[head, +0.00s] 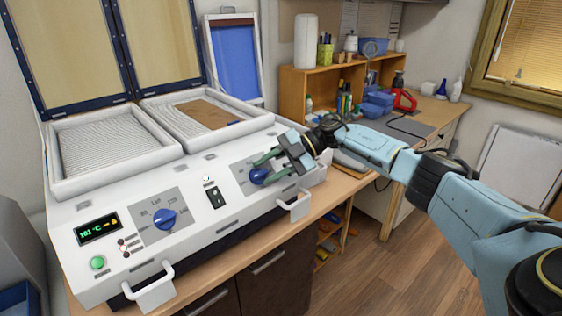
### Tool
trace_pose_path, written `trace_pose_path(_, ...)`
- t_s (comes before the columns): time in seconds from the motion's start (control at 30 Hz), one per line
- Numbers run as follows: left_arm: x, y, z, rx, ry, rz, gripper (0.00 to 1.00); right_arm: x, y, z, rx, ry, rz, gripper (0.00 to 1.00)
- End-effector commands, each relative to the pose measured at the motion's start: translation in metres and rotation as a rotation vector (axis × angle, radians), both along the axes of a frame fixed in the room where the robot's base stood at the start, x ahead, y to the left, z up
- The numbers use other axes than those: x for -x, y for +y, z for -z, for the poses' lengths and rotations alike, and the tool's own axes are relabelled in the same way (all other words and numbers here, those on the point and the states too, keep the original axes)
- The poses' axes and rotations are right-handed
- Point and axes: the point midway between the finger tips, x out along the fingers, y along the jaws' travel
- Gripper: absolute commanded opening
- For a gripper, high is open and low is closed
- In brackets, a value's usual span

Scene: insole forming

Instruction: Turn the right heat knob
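The white forming machine (200,210) stands on the bench with a left blue knob (164,219) and a right blue knob (257,175) on its front panel, each on a grey dial plate. My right gripper (259,171) comes in from the right at the right knob. Its green fingers are apart, one above the knob and one at its lower side, partly covering it and its dial. Contact with the knob is not clear. My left gripper is not in view.
A display (98,230) reads about 101 °C above a green button (97,262). A black switch (215,197) sits between the knobs. White handles (149,288) and (296,204) stick out in front. Two lids (70,50) stand open behind the trays.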

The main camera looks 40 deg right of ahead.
Motion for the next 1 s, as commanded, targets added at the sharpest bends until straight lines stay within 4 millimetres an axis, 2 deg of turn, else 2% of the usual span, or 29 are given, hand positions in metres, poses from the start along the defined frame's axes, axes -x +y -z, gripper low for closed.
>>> trace_pose_path(0.17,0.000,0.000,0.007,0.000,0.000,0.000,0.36,0.007,-0.026,-0.011,0.001,-0.002,0.005,0.35)
trace_pose_path(0.5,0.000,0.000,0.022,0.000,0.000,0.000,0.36,0.028,-0.091,-0.042,-0.001,-0.002,0.004,0.35)
trace_pose_path(0.7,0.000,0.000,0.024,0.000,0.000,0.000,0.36,0.034,-0.108,-0.051,0.000,-0.002,0.000,0.35)
trace_pose_path(1.0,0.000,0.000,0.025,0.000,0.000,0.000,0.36,0.036,-0.112,-0.053,0.000,0.000,-0.002,0.35)
